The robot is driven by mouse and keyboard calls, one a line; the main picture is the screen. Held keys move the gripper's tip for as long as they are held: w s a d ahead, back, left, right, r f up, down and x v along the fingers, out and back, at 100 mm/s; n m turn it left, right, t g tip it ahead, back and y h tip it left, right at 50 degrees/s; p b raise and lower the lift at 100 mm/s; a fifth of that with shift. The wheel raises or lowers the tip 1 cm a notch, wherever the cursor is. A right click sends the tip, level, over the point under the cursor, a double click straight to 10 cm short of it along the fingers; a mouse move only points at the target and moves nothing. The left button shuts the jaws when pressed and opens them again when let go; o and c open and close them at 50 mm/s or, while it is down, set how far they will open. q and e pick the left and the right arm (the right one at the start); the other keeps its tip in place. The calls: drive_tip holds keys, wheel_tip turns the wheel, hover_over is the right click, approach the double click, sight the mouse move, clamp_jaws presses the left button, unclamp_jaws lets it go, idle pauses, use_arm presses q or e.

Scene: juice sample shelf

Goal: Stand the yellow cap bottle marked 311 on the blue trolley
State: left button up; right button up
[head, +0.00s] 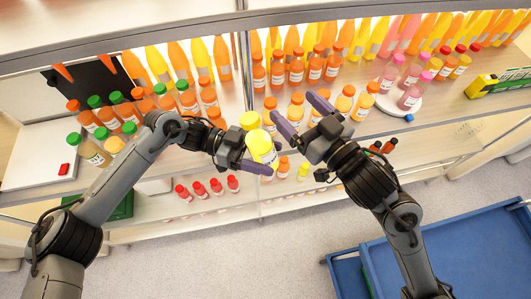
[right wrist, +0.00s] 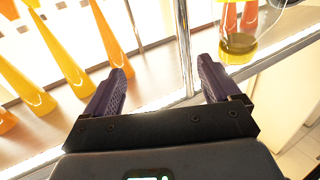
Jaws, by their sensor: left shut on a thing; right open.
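My left gripper (head: 262,154) is shut on a yellow cap bottle (head: 261,143) with a white label, held in front of the shelf. The label's number is too small to read. Another yellow cap (head: 249,120) shows just behind it. My right gripper (head: 302,115) is open and empty, just right of the held bottle. In the right wrist view its two purple fingers (right wrist: 162,88) stand apart with nothing between them. A bottle with yellow liquid (right wrist: 238,45) shows beyond its right finger. The blue trolley (head: 460,245) stands at the lower right, its visible top bare.
The shelf (head: 440,115) carries rows of orange, yellow and pink bottles. Several green and orange cap bottles (head: 98,152) stand at the left. Small red cap bottles (head: 215,186) stand on the lower shelf. A round white stand (head: 400,105) holds pink bottles. Floor (head: 240,255) is clear below.

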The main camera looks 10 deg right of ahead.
drive_tip(key=s+d+f+m+g+h, duration=0.1)
drive_tip(key=s+d+f+g+h, duration=0.2)
drive_tip(key=f, duration=0.5)
drive_tip(key=s+d+f+m+g+h, duration=0.1)
drive_tip(key=s+d+f+g+h, duration=0.15)
drive_tip(key=f, duration=0.65)
use_arm(q)
drive_tip(key=s+f+n+t+h, duration=0.1)
drive_tip(key=s+f+n+t, duration=0.25)
drive_tip(key=s+f, duration=0.45)
drive_tip(key=s+f+n+t+h, duration=0.25)
drive_tip(key=s+f+t, duration=0.3)
drive_tip(key=f, duration=0.55)
drive_tip(key=w+a+r+n+t+y, duration=0.1)
drive_tip(key=w+a+n+t+y, duration=0.3)
drive_tip(key=a, duration=0.5)
drive_tip(key=w+a+r+n+t+y, duration=0.1)
drive_tip(key=w+a+n+t+y, duration=0.4)
drive_tip(key=a+n+t+y, duration=0.3)
drive_tip(key=w+a+r+n+t+y, duration=0.2)
drive_tip(key=w+a+n+t+y, duration=0.3)
drive_tip(key=a, duration=0.6)
drive_tip(key=shift+n+t+y, duration=0.6)
drive_tip(key=shift+y, duration=0.35)
use_arm(e)
drive_tip(key=s+d+f+g+h, duration=0.1)
drive_tip(key=s+d+f+g, duration=0.1)
drive_tip(key=s+f+g, duration=0.5)
drive_tip(key=s+f, duration=0.5)
drive_tip(key=s, duration=0.3)
